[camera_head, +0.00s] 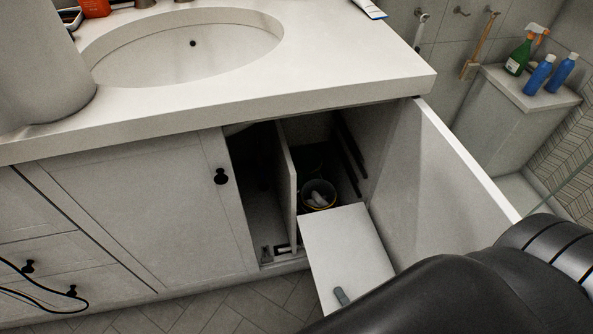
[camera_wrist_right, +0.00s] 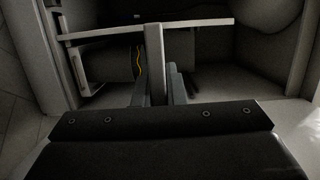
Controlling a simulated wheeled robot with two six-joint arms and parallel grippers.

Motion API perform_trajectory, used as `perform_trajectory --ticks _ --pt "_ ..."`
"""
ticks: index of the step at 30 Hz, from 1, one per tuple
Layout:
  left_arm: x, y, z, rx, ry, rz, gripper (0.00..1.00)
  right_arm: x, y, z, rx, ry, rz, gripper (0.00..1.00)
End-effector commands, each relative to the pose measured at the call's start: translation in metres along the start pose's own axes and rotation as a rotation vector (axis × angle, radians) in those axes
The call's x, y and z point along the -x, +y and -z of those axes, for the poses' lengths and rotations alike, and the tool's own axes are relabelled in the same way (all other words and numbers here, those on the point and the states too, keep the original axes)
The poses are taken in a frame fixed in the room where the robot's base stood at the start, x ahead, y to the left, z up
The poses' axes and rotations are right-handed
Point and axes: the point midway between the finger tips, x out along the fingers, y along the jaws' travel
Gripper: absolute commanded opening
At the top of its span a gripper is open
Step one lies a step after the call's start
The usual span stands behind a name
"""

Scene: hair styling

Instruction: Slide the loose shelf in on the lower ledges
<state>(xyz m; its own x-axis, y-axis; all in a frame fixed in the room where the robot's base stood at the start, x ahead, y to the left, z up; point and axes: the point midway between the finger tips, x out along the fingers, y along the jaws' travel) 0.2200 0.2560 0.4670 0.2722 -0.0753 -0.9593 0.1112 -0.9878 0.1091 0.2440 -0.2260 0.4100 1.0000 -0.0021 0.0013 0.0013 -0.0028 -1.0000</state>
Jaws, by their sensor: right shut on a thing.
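The loose shelf (camera_head: 345,245) is a flat white board at the open right cabinet bay. Its far end is at the bay's mouth and its near end sticks out in front. My right gripper (camera_head: 341,296) is shut on the shelf's near edge. Dark ledges run along the bay's right wall, an upper one (camera_head: 352,142) and a lower one (camera_head: 348,172). Ledges on the divider side are hidden. My left gripper is not in view.
A thin upright divider (camera_head: 288,175) bounds the bay on the left. A dark round container (camera_head: 318,192) with pale things stands inside. The right door (camera_head: 455,160) is swung open, close to my right arm. The left door (camera_head: 150,195) is shut. The countertop (camera_head: 330,75) overhangs above.

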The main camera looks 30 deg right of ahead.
Motion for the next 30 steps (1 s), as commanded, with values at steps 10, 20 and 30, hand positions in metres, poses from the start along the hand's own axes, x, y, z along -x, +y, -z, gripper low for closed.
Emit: perform_trajectory --ticks 10,20,30 --pt "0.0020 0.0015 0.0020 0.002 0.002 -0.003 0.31 -0.0002 -0.0020 0.0032 0.002 -0.001 0.004 0.00" --pt "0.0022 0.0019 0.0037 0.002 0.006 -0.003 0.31 0.0002 -0.0011 0.0044 0.001 0.000 0.004 0.00" --pt "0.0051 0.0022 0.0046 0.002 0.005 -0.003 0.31 0.0000 -0.0014 0.0042 0.001 0.000 0.005 0.00"
